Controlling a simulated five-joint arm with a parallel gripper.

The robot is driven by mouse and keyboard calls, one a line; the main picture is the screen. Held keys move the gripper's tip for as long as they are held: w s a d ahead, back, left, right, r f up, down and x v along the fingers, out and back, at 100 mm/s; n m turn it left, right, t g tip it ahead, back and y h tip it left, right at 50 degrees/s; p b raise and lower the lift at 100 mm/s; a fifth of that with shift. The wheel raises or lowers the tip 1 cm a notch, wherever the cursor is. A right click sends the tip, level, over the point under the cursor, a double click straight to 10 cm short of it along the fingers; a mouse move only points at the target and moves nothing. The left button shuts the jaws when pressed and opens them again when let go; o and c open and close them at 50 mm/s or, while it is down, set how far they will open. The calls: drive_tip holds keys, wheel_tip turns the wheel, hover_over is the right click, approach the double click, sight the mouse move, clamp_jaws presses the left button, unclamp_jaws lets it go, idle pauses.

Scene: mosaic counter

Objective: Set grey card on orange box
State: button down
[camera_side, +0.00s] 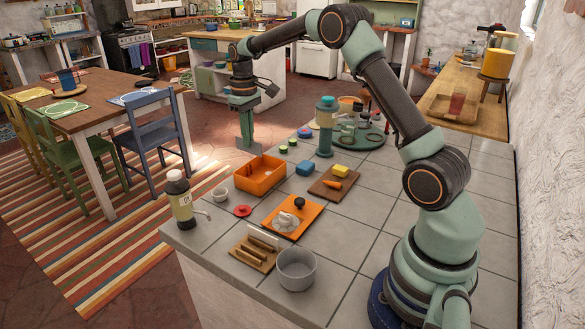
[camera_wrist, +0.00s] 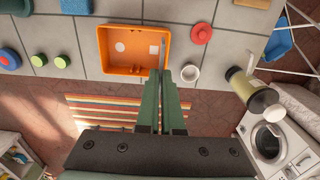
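The orange box (camera_side: 258,183) is an open-topped bin near the counter's far-left edge. My gripper (camera_side: 245,138) points down, raised behind the box in the side view. In the wrist view my gripper (camera_wrist: 162,100) has its fingers close together on a thin blue-grey strip (camera_wrist: 162,53), which looks like the grey card seen edge-on. The strip overlaps the box's right part in that view; its height above the box is unclear.
Near the box are a white cup (camera_side: 220,194), a red disc (camera_side: 242,211), a blue block (camera_side: 305,168) and a dark bottle (camera_side: 180,200). An orange tray (camera_side: 273,222), wooden rack (camera_side: 255,252) and grey pot (camera_side: 296,272) stand nearer. A green cylinder (camera_side: 325,128) stands right of my gripper.

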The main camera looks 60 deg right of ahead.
drive_tip(key=shift+w+d+f, duration=0.15)
drive_tip(key=shift+d+f, duration=0.7)
drive_tip(key=shift+f, duration=0.8)
drive_tip(key=shift+w+d+f, duration=0.15)
drive_tip(key=shift+d+f, duration=0.75)
drive_tip(key=shift+f, duration=0.8)
drive_tip(key=shift+w+d+f, duration=0.15)
drive_tip(key=shift+d+f, duration=0.7)
drive_tip(key=shift+f, duration=0.8)
drive_tip(key=shift+f, duration=1)
drive_tip(key=c, duration=1)
unclamp_jaws()
drive_tip(key=shift+r, duration=0.1)
